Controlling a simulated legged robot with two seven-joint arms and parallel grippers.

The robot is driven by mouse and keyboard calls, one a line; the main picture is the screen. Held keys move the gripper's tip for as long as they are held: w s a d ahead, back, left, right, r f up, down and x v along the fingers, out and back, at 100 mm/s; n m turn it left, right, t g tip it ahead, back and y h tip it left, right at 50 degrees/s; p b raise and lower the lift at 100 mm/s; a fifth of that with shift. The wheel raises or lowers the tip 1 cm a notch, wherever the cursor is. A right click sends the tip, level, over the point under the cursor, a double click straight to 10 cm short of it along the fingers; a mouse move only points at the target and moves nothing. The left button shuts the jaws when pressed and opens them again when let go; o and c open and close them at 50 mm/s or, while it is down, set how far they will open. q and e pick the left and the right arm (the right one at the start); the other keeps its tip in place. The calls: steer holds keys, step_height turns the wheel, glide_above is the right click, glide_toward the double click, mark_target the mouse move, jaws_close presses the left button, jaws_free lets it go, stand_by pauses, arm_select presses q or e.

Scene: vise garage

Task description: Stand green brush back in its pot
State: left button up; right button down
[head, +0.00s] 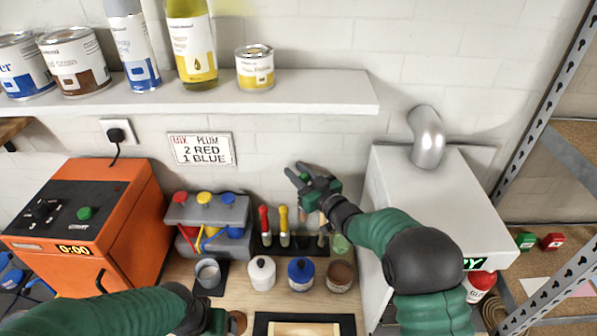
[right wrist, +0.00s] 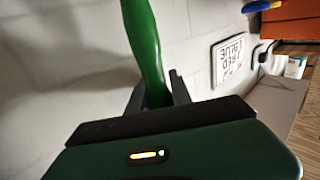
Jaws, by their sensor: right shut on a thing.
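The green brush (right wrist: 145,45) shows in the right wrist view as a green handle between the two dark fingers of my right gripper (right wrist: 157,92). In the head view my right gripper (head: 304,178) is held up in front of the wall, above the brush holder, and mostly hides the brush. Its bristles are not clearly visible. A black holder (head: 290,247) at the back of the bench has a red brush (head: 265,222) and a yellow brush (head: 284,222) upright in it. A greenish jar (head: 341,244) stands at its right end, partly hidden by my right arm. My left gripper (head: 222,321) is low at the bottom edge.
White (head: 262,273), blue (head: 301,274) and brown (head: 340,276) pots stand in front of the holder. A grey cabinet (head: 440,190) stands to the right, an orange machine (head: 110,210) to the left. A shelf (head: 300,97) with cans runs above.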

step_height(320, 180, down, 10)
steer(key=b, duration=0.6)
steer(key=shift+f+b, duration=0.25)
steer(key=shift+b, duration=0.1)
steer(key=c, duration=1.1)
jaws_free()
steer(key=shift+r, duration=0.15)
steer(key=shift+s+a+r, duration=0.1)
